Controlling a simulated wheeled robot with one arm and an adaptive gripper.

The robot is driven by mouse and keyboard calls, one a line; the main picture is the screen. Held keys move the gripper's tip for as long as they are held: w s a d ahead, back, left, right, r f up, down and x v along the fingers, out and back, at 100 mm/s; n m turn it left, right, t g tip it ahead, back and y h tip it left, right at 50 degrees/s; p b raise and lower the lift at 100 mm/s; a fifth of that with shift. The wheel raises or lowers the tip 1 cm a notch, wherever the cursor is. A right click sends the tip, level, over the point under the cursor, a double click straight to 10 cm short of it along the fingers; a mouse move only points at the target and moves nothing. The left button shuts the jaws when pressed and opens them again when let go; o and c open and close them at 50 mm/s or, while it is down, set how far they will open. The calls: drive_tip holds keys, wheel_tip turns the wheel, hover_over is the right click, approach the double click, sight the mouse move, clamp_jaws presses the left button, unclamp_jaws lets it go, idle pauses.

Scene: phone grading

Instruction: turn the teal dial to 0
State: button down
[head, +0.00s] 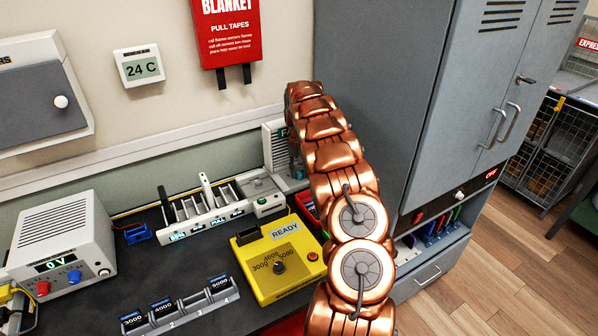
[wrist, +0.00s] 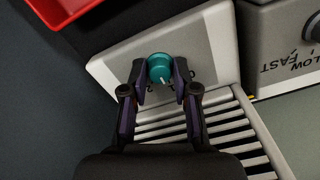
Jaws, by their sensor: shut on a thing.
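The teal dial (wrist: 160,66) is a small round knob with a pale pointer mark on a light grey panel (wrist: 112,70), seen in the wrist view. My gripper (wrist: 160,78) is shut on the dial, with one dark finger on each side of it. The printed marks around the dial are mostly hidden by the fingers, so I cannot read its setting.
A grey vented surface (wrist: 215,128) adjoins the panel. Another grey unit marked FAST (wrist: 290,45) stands to its right, and a red tray (wrist: 62,10) lies at upper left. In the head view, a yellow READY box (head: 290,262) sits beside my arm, left of the grey cabinet (head: 385,90).

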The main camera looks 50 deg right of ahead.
drive_tip(key=shift+w+f, duration=0.1)
drive_tip(key=shift+n+b, duration=0.6)
drive_tip(key=shift+b, duration=0.3)
drive_tip(key=shift+a+f+n+b, duration=0.1)
drive_tip(key=shift+n+b, duration=1)
drive_tip(key=n+b, duration=0.2)
drive_tip(key=n, duration=0.3)
drive_tip(key=shift+b, duration=0.4)
drive_tip(key=shift+n, duration=0.4)
drive_tip(key=c, duration=0.9)
unclamp_jaws()
drive_tip(key=shift+r, duration=0.2)
drive_tip(key=shift+r, duration=0.1)
